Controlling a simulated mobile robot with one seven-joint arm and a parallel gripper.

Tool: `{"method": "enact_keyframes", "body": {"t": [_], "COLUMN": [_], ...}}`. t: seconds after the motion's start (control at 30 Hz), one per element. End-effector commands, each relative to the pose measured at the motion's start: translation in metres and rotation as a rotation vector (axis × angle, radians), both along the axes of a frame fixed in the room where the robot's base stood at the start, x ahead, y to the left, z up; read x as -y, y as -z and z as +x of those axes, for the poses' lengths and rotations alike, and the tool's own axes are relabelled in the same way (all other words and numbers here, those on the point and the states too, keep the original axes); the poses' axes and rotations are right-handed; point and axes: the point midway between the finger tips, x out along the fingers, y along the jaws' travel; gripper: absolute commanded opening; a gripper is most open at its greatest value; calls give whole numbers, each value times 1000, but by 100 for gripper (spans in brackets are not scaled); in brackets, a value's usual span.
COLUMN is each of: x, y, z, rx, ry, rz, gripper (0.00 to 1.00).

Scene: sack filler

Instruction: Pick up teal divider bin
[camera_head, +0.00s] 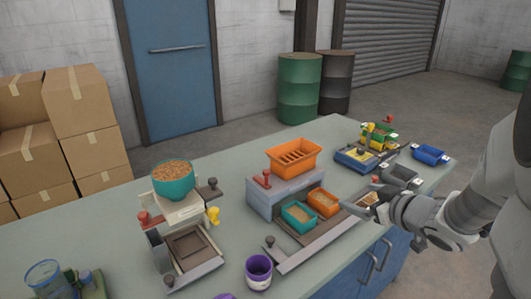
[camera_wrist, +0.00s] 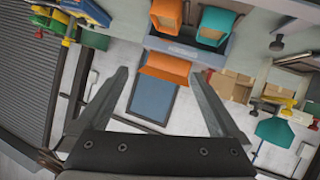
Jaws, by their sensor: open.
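The teal divider bin (camera_head: 289,222) is a small open box with tan contents, sitting in the tray of the grey station, left of a small orange bin (camera_head: 335,208). In the wrist view the teal bin (camera_wrist: 216,26) shows at the top, beyond my finger tips and right of the orange bin (camera_wrist: 167,13). My gripper (camera_head: 360,196) is at the right in the head view, apart from the teal bin, with the orange bin between them. Its two fingers are spread wide in the wrist view (camera_wrist: 158,75), with nothing held between them.
A larger slotted orange bin (camera_head: 293,157) tops the station behind the teal bin. A teal bowl of grain (camera_head: 173,182) sits on a stand at left. A purple cup (camera_head: 258,274) stands in front. Blue (camera_head: 430,154) and grey (camera_head: 400,174) bins sit at right.

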Motion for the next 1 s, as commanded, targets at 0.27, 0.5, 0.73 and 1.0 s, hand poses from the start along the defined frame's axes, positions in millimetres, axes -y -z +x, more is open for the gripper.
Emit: {"method": "enact_keyframes", "body": {"t": [0.27, 0.5, 0.73, 1.0], "x": [-26, -41, -67, -90], "y": [65, 77, 97, 114], "z": [-29, -23, 15, 52], "rx": [-45, -51, -51, -51], "ry": [-200, -239, -239, -234], "rz": [197, 234, 231, 231], "gripper": [100, 100, 100, 100]}}
